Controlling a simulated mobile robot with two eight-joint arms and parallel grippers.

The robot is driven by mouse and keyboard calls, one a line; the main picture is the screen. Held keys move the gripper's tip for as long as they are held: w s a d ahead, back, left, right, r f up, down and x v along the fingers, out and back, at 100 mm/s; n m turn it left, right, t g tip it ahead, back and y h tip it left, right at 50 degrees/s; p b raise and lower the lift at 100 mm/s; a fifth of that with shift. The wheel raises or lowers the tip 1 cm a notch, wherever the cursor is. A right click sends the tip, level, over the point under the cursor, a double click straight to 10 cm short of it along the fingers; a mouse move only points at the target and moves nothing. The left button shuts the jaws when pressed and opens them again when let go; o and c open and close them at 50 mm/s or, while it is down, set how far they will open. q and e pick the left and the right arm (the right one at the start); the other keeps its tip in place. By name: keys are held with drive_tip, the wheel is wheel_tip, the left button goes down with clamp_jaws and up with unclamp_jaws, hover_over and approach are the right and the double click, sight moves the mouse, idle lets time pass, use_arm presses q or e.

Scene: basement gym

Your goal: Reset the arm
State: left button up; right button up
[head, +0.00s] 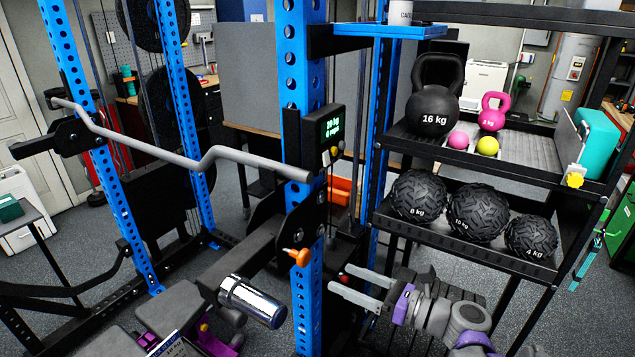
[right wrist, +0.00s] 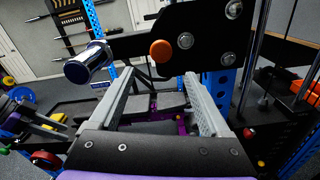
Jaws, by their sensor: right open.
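My right arm comes in at the bottom right of the head view. Its right gripper (head: 338,279) has two grey fingers spread apart, with nothing between them, beside the blue rack upright (head: 303,190). In the right wrist view both fingers of this gripper (right wrist: 163,75) show apart and empty. Beyond them are a chrome-ended post (right wrist: 88,62) and an orange knob (right wrist: 161,50) on a dark plate. I do not see my left gripper in either view.
The chrome post (head: 252,301) and orange knob (head: 295,257) are left of the gripper. A shelf rack (head: 540,270) at right holds a 16 kg kettlebell (head: 432,110), a pink kettlebell (head: 493,112) and black medicine balls (head: 477,212). A grey bent bar (head: 180,160) crosses the rack.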

drive_tip(key=s+a+f+n+g+h, duration=0.2)
drive_tip(key=s+f+n+g+h, duration=0.4)
drive_tip(key=s+f+n, duration=0.7)
drive_tip(key=s+d+f+n+h, duration=0.2)
drive_tip(key=s+d+n+h, duration=0.1)
drive_tip(key=n, duration=0.4)
drive_tip(key=s+d+f+n+t+h, duration=0.1)
drive_tip(key=s+d+n+h, duration=0.3)
drive_tip(key=n, duration=0.4)
drive_tip(key=shift+s+d+f+h, duration=0.3)
drive_tip(key=shift+d+f+h, duration=0.45)
drive_tip(key=shift+d, duration=0.25)
